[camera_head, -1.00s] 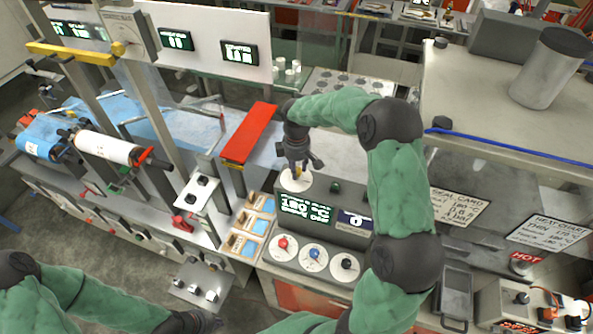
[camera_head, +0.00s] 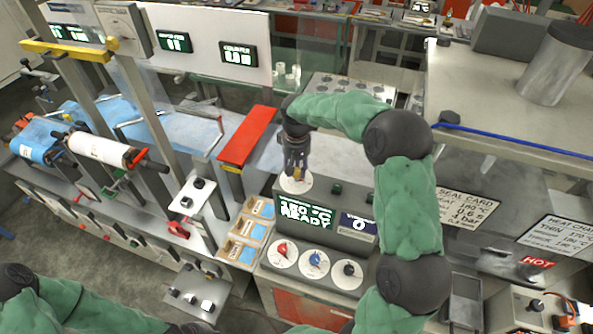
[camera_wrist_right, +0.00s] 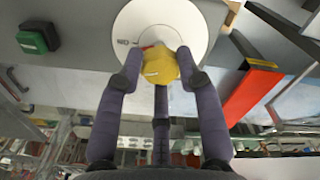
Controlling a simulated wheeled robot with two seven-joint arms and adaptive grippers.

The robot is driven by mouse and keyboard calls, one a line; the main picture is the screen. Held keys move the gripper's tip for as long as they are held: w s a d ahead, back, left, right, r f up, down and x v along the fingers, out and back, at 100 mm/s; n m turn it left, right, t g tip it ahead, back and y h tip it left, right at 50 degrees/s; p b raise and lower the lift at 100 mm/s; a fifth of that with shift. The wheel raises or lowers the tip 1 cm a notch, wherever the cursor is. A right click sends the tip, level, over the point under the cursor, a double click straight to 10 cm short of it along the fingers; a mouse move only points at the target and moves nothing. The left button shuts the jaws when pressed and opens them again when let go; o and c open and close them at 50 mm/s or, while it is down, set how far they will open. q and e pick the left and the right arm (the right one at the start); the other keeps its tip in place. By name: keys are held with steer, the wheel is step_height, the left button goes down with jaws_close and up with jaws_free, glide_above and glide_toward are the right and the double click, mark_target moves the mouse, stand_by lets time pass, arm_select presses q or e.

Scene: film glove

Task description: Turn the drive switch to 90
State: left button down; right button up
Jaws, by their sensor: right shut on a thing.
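A yellow knob (camera_wrist_right: 160,66) sits on a round white dial (camera_wrist_right: 160,28) in the right wrist view. The dial (camera_head: 294,185) is on top of the grey control box (camera_head: 283,196). My right gripper (camera_head: 297,172) points down over it. In the wrist view, its purple fingers (camera_wrist_right: 160,78) are shut around the yellow knob. The dial's markings are too small to read surely, so I cannot tell the knob's angle. My left gripper (camera_head: 198,328) is at the bottom edge, partly cut off; its jaws are unclear.
The box's green display (camera_head: 306,212) reads 180 °C READY; a blue display (camera_head: 358,224) shows 0. Red (camera_head: 282,249), blue (camera_head: 315,259) and black (camera_head: 348,269) knobs sit in front. A green button (camera_wrist_right: 38,37) is beside the dial. A red bar (camera_head: 247,136) stands nearby.

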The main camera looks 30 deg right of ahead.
steer(key=shift+f+m+b, duration=0.15)
steer(key=shift+m+b, duration=0.25)
steer(key=shift+m, duration=1.2)
steer(key=o, duration=1.1)
steer(key=shift+o, duration=0.2)
steer(key=shift+r, duration=0.2)
step_height(320, 180, up, 12)
steer(key=shift+f, duration=0.2)
